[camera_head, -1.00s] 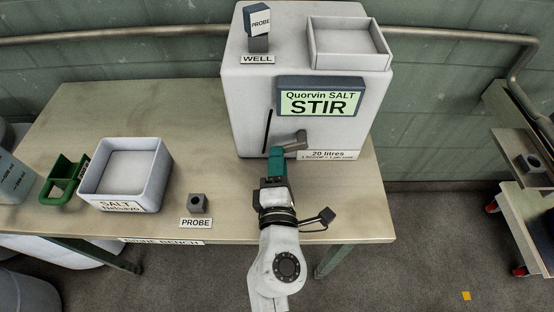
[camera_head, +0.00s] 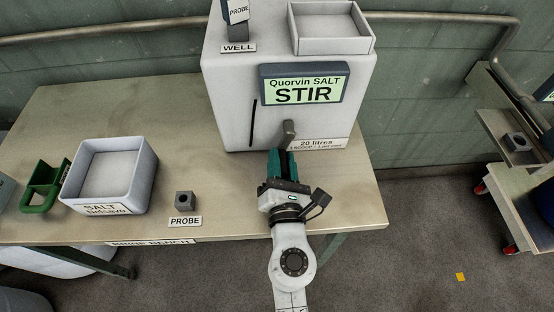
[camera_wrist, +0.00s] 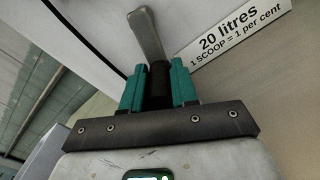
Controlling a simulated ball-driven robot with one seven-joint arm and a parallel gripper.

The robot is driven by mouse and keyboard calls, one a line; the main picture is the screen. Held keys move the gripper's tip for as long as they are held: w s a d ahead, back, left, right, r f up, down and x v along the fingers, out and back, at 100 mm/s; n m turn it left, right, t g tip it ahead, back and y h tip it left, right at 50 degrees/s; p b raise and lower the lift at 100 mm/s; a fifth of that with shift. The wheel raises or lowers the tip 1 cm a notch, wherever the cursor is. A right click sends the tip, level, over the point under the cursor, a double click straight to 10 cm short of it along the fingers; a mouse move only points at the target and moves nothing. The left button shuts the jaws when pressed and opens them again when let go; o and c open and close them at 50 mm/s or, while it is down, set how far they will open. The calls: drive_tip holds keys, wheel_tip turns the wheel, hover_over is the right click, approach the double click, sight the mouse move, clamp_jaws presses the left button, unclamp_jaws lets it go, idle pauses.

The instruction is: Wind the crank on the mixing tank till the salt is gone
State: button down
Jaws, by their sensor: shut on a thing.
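The mixing tank (camera_head: 225,100) is a white box on the bench, and its display (camera_head: 305,89) reads "Quorvin SALT STIR". The crank (camera_head: 288,130) is a grey arm low on the tank's front, pointing down, with a dark grip at its end. My gripper (camera_head: 283,163) has teal fingers and is shut on the crank's grip. The wrist view shows the dark grip (camera_wrist: 160,86) between the two fingers, with the grey crank arm (camera_wrist: 147,36) rising from it. The inside of the tank and any salt in it are hidden.
A white salt box (camera_head: 149,178), a green scoop (camera_head: 42,187) and a grey probe holder (camera_head: 184,199) stand on the bench (camera_head: 70,115) to the left. A probe (camera_head: 237,10) sits in the tank's well. A shelf rack (camera_head: 505,190) stands at right.

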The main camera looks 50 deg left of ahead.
drive_tip(key=shift+w+d+f+n, duration=0.25)
drive_tip(key=shift+f+n, duration=0.15)
drive_tip(key=shift+n, duration=0.1)
drive_tip(key=shift+d, duration=0.1)
drive_tip(key=c, duration=1.1)
unclamp_jaws()
drive_tip(key=shift+c, duration=0.2)
drive_tip(key=shift+o, duration=1.3)
drive_tip(key=shift+r, duration=0.2)
drive_tip(key=v, duration=1)
drive_tip(key=shift+s+d, duration=0.25)
